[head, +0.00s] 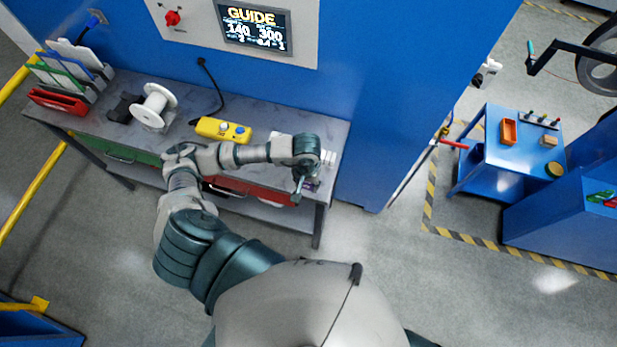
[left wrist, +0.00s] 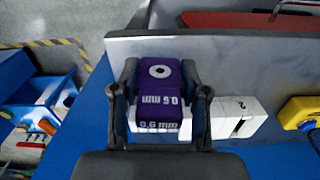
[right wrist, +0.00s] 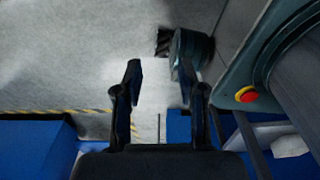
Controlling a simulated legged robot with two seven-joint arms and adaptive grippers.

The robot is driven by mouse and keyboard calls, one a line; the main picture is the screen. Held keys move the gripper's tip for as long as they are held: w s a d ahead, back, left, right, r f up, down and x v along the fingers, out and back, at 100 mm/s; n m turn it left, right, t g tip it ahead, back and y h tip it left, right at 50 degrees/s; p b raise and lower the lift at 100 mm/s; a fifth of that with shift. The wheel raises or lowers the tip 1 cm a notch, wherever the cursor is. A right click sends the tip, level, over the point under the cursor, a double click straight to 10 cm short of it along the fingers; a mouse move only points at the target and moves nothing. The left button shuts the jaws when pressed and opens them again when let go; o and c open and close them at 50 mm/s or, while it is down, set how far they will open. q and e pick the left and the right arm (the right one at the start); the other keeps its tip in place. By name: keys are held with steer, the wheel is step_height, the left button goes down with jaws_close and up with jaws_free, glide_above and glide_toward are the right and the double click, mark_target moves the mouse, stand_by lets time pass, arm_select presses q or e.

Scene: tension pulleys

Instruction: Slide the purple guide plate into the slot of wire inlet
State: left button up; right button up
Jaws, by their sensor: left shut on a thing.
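The purple guide plate (left wrist: 160,75), marked 0.6 mm and with a round hole, is between the fingers of my left gripper (left wrist: 159,68). The gripper is shut on it. In the head view, my left gripper (head: 304,180) is at the right end of the workbench, and only a little purple (head: 313,184) shows below it. A white block (left wrist: 235,122), which may be the wire inlet, lies just beyond the plate in the left wrist view. Its slot is not clearly seen, and I cannot tell whether the plate touches it. My right gripper (right wrist: 160,76) is open and empty over the floor.
The grey workbench (head: 92,117) holds a yellow control box (head: 222,130), a white spool (head: 155,105) and a rack of plates (head: 70,68). A blue machine wall (head: 390,60) rises behind. A blue cart (head: 505,175) stands at the right. The floor in front is clear.

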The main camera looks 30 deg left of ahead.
arm_select(q)
steer(key=shift+w+a, duration=0.15)
steer(key=shift+w, duration=0.6)
steer(key=shift+w+a+p, duration=0.25)
steer(key=shift+w+p, duration=0.1)
steer(key=shift+w, duration=0.35)
step_height(320, 180, down, 3)
steer(key=shift+s+r, duration=0.1)
steer(key=shift+a+f, duration=0.15)
steer(key=shift+f, duration=0.2)
arm_select(e)
steer(key=shift+d+r, duration=0.45)
steer(key=shift+r, duration=0.2)
arm_select(q)
steer(key=o, duration=1.1)
arm_select(e)
steer(key=shift+a+f, duration=0.1)
arm_select(q)
steer(key=shift+o, duration=0.2)
